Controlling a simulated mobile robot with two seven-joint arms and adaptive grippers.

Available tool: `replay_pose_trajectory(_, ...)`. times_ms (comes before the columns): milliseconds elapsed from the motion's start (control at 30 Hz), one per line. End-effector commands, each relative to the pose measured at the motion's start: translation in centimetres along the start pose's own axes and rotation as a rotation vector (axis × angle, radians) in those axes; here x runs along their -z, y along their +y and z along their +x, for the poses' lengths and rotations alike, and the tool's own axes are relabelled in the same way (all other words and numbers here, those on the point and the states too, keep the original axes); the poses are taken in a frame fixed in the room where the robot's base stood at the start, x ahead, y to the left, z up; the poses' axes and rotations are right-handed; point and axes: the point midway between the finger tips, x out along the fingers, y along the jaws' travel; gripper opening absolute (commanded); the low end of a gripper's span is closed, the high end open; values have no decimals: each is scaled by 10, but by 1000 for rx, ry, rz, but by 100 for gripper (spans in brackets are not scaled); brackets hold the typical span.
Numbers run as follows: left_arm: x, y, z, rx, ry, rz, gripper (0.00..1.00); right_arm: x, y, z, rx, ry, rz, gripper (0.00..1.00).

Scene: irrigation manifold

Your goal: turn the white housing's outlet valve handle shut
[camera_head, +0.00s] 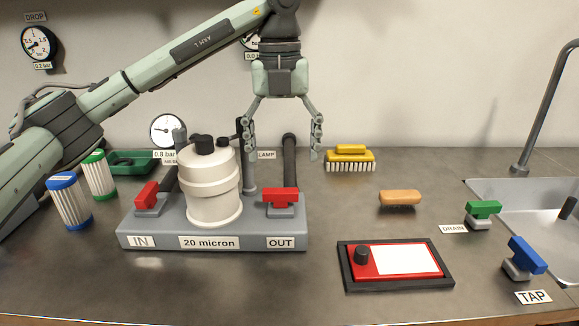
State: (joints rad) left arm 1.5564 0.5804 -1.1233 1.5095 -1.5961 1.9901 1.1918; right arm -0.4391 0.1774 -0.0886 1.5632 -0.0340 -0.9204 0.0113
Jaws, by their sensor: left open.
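The white housing (212,186) stands upright on a grey base (200,232) labelled IN, 20 micron and OUT. The outlet valve's red handle (281,195) is at the right end, above the OUT label, and lies left to right in the picture. A second red handle (147,194) is on the IN side and looks angled. My left gripper (283,142) points down with its fingers spread and empty. It appears above and behind the outlet handle, apart from it, with a dark pipe showing between the fingers. My right gripper is not in view.
A dark upright post (248,165) stands close by the left finger. A yellow brush (350,159), an orange-brown block (400,198) and a red-and-black tray (346,270) lie to the right. Green (483,209) and blue (527,254) handles are near the sink (500,190). Striped cartridges (70,202) stand left.

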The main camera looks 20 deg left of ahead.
Motion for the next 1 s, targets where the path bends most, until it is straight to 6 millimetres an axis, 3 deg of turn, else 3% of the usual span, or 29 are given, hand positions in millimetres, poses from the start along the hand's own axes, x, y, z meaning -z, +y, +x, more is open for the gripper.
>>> replay_pose_trajectory(100,-2,8,6,-29,-7,-17,79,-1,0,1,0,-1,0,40)
replay_pose_trajectory(533,-1,8,67,-24,-5,-13,79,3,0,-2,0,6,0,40)
replay_pose_trajectory(900,-2,8,73,-23,-8,-13,79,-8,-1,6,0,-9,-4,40)
replay_pose_trajectory(1000,-2,8,73,-23,-7,-12,67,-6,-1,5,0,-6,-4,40)
